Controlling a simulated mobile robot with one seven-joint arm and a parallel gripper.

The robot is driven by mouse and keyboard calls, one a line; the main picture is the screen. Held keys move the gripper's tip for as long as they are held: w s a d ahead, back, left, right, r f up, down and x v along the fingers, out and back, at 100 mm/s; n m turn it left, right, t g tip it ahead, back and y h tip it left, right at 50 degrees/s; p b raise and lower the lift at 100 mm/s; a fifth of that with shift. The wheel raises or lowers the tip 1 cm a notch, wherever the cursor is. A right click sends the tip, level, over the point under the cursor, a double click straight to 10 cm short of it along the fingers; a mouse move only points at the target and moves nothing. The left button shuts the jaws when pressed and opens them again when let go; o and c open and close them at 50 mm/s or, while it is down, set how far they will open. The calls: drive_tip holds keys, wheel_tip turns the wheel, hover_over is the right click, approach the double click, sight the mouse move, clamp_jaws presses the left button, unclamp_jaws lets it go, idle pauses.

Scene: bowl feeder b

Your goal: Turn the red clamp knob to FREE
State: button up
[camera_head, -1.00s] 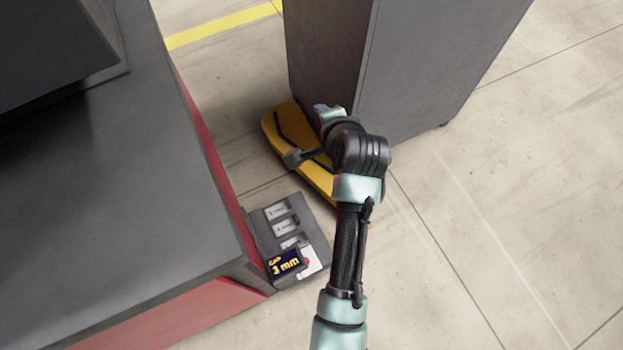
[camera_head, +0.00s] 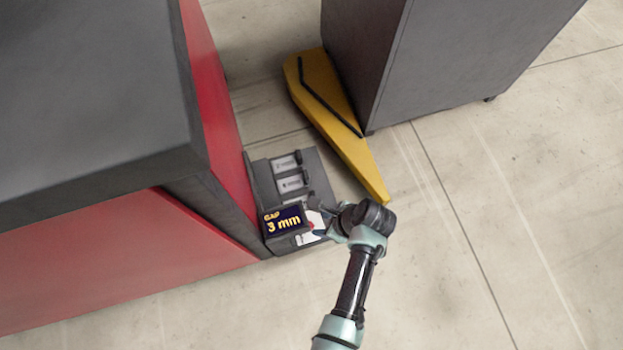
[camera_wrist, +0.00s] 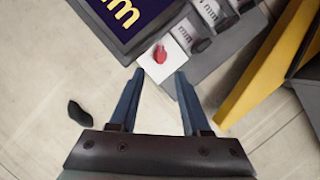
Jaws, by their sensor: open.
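The red clamp knob (camera_wrist: 160,54) shows in the wrist view on a white plate (camera_wrist: 153,66), just ahead of the gap between my fingers. In the head view a bit of the knob (camera_head: 311,225) shows beside the display, partly hidden by my gripper. My gripper (camera_wrist: 157,80) is open and empty, its two blue fingers pointing toward the plate and apart from the knob, as far as I can tell. The knob's pointer and any FREE mark are too small to read.
A dark display (camera_head: 284,219) reading "GAP 3 mm" stands left of the knob. Several grey labelled blocks (camera_head: 290,183) sit behind it. A yellow chute (camera_head: 340,135) lies beyond, by a grey cabinet (camera_head: 440,60). A red and grey machine (camera_head: 215,95) stands left.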

sight(311, 226)
drive_tip(key=b+x, duration=0.5)
drive_tip(key=x, duration=0.3)
drive_tip(key=shift+w+a+f, duration=0.1)
drive_tip(key=shift+a+f, duration=0.05)
drive_tip(key=shift+f, duration=0.15)
clamp_jaws()
